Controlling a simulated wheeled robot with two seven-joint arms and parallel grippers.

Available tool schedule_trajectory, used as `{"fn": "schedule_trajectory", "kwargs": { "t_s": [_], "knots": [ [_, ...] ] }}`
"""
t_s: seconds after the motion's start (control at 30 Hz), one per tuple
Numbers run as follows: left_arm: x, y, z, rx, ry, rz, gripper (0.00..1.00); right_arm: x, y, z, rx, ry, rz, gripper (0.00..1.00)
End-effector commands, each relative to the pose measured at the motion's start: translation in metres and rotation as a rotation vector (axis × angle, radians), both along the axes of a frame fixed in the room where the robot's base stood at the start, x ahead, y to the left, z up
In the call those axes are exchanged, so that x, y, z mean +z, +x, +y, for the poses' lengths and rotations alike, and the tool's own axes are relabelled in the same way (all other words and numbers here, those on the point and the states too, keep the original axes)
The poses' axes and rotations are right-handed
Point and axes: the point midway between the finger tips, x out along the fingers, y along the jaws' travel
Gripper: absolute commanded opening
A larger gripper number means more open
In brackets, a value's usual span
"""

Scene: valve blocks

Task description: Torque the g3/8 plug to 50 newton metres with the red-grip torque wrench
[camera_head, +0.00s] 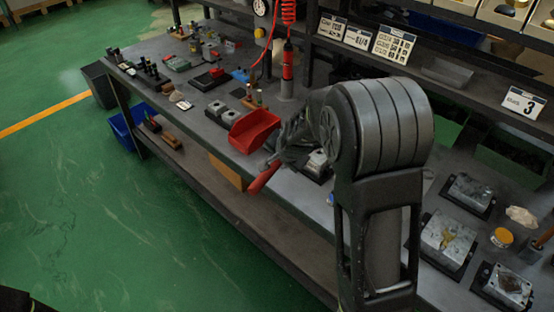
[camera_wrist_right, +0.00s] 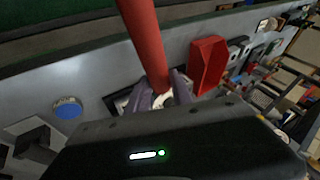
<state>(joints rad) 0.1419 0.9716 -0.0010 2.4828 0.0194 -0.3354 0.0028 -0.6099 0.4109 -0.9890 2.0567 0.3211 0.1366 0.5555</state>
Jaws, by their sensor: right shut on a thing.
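My right gripper (camera_head: 285,150) is over the front part of the bench, mostly hidden behind my right arm. It is shut on the red-grip torque wrench (camera_head: 264,178), whose red handle sticks out toward the bench's front edge. In the right wrist view the red grip (camera_wrist_right: 146,42) runs up out of the picture from between the fingers (camera_wrist_right: 162,92). A metal valve block (camera_head: 317,160) sits on a dark base close to the gripper, partly hidden. I cannot make out the g3/8 plug or whether the wrench touches it. My left gripper does not show.
A red bin (camera_head: 253,130) stands just left of the gripper. More valve blocks (camera_head: 447,240) sit in dark fixtures at the right, near a yellow-lidded tin (camera_head: 502,237). A red-hosed tool (camera_head: 288,62) hangs behind. Small tools and parts crowd the bench's far left.

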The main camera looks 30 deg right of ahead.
Motion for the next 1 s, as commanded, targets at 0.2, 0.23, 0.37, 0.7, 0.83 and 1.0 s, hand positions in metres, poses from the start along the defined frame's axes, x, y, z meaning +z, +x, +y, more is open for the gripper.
{"fn": "schedule_trajectory", "kwargs": {
  "t_s": [0.2,0.23,0.37,0.7,0.83,1.0],
  "knots": [
    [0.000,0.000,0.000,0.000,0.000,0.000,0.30,0.001,0.000,0.001,0.003,0.000,-0.001,0.00],
    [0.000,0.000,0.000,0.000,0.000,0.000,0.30,0.001,0.000,0.001,0.003,0.000,-0.001,0.00],
    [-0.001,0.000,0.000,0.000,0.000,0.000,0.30,0.000,0.000,0.000,0.006,0.001,-0.001,0.00],
    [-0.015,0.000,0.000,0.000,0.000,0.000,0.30,-0.001,-0.011,-0.008,0.080,0.003,-0.004,0.00],
    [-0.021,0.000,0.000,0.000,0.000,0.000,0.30,-0.001,-0.015,-0.011,0.117,0.004,-0.003,0.00],
    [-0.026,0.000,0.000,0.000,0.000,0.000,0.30,0.000,-0.019,-0.014,0.153,0.001,-0.003,0.00]
  ]
}}
